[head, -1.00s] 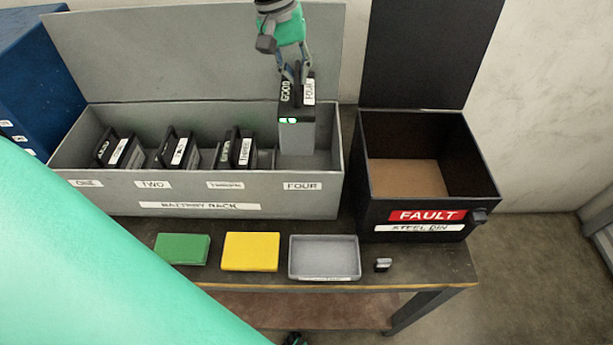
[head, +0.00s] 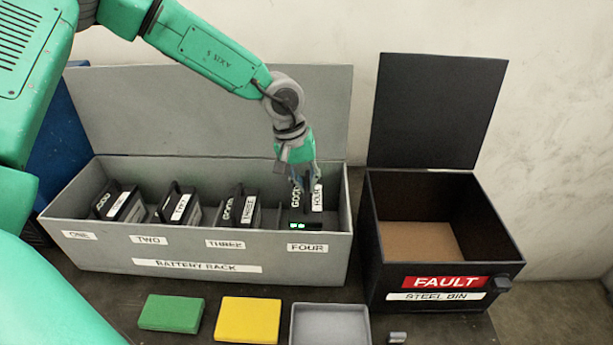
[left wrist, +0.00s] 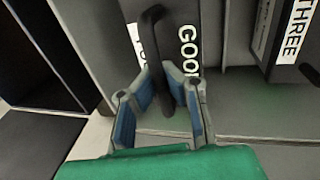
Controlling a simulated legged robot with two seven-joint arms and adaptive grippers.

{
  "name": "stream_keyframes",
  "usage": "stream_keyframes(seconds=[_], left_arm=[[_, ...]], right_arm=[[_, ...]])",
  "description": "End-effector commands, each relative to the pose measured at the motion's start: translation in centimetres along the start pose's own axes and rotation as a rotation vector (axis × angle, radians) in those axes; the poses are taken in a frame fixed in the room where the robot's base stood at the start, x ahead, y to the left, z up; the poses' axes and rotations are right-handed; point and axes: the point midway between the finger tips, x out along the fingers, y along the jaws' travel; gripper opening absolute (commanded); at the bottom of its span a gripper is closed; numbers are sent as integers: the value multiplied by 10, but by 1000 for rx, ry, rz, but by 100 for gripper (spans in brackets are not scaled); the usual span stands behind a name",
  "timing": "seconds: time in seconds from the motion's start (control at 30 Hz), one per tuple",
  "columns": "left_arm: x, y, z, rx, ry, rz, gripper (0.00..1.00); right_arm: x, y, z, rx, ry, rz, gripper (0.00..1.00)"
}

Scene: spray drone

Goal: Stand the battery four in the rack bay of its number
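Battery four (head: 306,216) is a dark block with GOOD and FOUR labels and a lit green display. It is upright inside the FOUR bay of the grey battery rack (head: 200,262). The rack's front wall hides its lower part, so I cannot tell whether it touches the bay floor. My left gripper (head: 304,184) comes down from above and is shut on the battery's handle. In the left wrist view, the fingers (left wrist: 160,88) are on both sides of the black handle (left wrist: 156,50), with the GOOD label beside it. My right gripper is not in view.
Batteries one (head: 119,203), two (head: 180,207) and three (head: 237,209) stand in their bays to the left. An open black fault bin (head: 440,260) stands right of the rack. Green (head: 171,313) and yellow (head: 248,320) blocks and a grey tray (head: 330,310) lie in front.

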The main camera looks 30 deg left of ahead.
Motion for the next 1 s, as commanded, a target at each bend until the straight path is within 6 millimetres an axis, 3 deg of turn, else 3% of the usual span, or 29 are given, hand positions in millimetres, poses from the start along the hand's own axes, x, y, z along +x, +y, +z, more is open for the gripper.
stream_keyframes(seconds=[0.17,0.43,0.7,0.73,0.8,1.0], left_arm=[[7,3,0,4,7,5,0],[36,-8,-3,3,4,7,0],[38,-9,-3,3,5,10,0],[40,-12,-1,2,1,4,5],[40,-11,-1,2,1,3,26],[41,-9,-1,2,1,0,26]], right_arm=[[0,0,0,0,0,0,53],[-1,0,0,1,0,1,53],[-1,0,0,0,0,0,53],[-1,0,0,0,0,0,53],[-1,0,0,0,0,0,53],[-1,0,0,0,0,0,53]])
